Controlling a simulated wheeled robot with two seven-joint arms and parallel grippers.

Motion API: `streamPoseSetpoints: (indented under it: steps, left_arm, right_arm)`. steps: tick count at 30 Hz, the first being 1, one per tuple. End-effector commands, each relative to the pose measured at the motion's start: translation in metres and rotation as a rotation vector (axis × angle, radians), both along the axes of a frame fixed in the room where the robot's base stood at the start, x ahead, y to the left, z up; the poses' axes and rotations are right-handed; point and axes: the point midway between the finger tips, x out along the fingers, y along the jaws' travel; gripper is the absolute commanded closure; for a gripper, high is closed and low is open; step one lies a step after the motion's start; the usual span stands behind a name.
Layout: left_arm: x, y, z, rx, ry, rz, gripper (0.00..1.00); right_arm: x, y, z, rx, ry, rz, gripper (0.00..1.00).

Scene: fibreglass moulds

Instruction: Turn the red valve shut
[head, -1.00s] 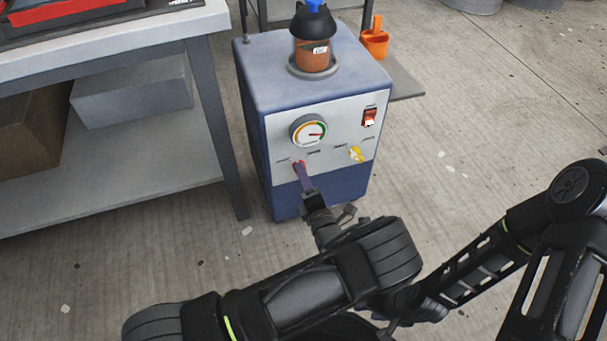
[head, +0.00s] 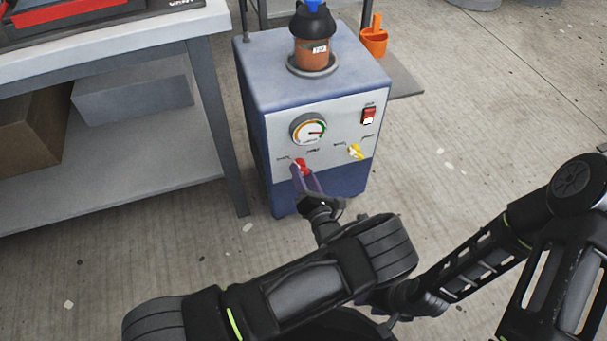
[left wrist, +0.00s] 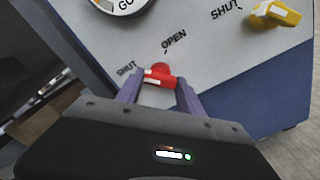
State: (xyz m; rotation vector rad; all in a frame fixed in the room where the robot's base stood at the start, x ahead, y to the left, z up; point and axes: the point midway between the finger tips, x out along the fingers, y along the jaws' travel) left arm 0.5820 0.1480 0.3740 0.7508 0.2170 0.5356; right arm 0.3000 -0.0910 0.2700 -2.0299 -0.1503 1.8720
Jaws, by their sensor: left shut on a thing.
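The red valve (head: 300,163) is on the lower left of the pale front panel of a blue machine (head: 270,130). My left gripper (head: 307,181) is shut on its handle, with one purple finger on each side. In the left wrist view the red valve (left wrist: 160,76) shows between the fingertips of my left gripper (left wrist: 158,92). A white mark shows on the handle's left part. The word SHUT is at the valve's left and OPEN above it to the right. The fingers partly hide the handle's ends. My right gripper is not in view.
A yellow valve (head: 355,151) sits right of the red one, with a gauge (head: 308,129) and a red switch (head: 369,115) above. A capped container (head: 313,45) stands on top. A grey workbench (head: 120,40) is close on the left. Open floor lies right.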

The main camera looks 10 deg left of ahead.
Motion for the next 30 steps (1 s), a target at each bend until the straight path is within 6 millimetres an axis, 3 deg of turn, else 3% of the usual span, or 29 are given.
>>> streamPoseSetpoints:
  steps: [8, 9, 16, 25, 30]
  left_arm:
    - [0.000, -0.001, -0.001, -0.004, 0.001, 0.000, 0.96]
    - [0.000, -0.001, -0.001, -0.004, 0.001, 0.000, 0.54]
    - [0.000, 0.000, -0.001, -0.002, 0.000, 0.000, 0.35]
    - [-0.001, -0.001, 0.000, -0.002, 0.001, 0.000, 0.34]
    - [-0.012, -0.009, 0.001, -0.002, 0.001, -0.002, 0.34]
  right_arm:
    - [0.000, 0.000, 0.000, 0.000, 0.000, 0.000, 0.64]
    - [0.000, 0.000, 0.000, 0.000, 0.000, 0.000, 0.64]
    - [0.000, 0.000, 0.000, 0.000, 0.000, 0.000, 0.64]
    - [0.000, 0.000, 0.001, 0.000, 0.000, 0.000, 0.64]
    - [-0.001, 0.000, 0.005, 0.000, 0.002, 0.001, 0.64]
